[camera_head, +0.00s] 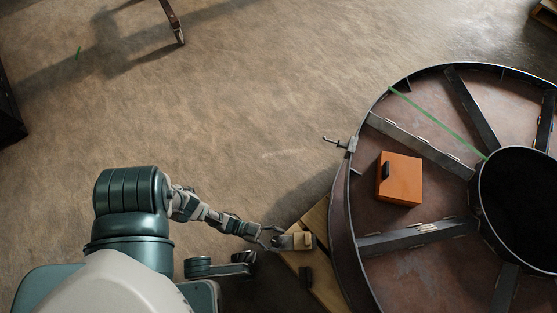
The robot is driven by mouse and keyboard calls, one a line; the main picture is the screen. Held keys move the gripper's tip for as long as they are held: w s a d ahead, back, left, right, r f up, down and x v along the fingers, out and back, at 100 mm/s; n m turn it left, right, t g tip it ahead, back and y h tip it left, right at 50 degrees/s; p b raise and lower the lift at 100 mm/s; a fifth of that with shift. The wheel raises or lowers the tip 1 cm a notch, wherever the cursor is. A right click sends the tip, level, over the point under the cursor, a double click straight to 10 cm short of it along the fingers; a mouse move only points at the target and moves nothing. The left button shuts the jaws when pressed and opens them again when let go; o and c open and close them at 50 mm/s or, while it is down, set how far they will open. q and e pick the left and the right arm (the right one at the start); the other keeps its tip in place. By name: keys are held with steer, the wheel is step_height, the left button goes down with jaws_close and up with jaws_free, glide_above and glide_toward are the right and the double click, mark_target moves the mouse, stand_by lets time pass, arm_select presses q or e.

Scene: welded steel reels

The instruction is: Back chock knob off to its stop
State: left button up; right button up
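A tan chock (303,240) sits on the wooden timber (317,220) against the outer rim of the big steel reel (343,235). A small grey knob (284,242) shows at the chock's left end. My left gripper (277,240) is at the knob, with its fingers above and below it in the picture. The fingertips are small and partly merge with the knob, so I cannot tell whether they grip it or stand apart. My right gripper is not in view.
An orange box (399,179) with a black handle lies on the reel between spokes. A clamp (341,143) sits on the rim, and a green strap (438,124) crosses the reel. The floor at upper left is mostly clear.

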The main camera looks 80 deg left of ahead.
arm_select(q)
steer(key=c, duration=0.8)
steer(key=shift+d+r, duration=0.15)
steer(key=shift+d, duration=0.25)
steer(key=shift+c, duration=0.2)
steer(key=shift+n+t+y, duration=0.4)
steer(key=shift+n+y, duration=0.2)
steer(key=shift+y, duration=0.1)
steer(key=n+y, duration=0.1)
steer(key=n+t+y, duration=0.1)
steer(key=y, duration=0.1)
steer(key=shift+w+a, duration=0.15)
steer(key=shift+a, duration=0.05)
steer(key=shift+d+r, duration=0.1)
steer(key=o, duration=1.2)
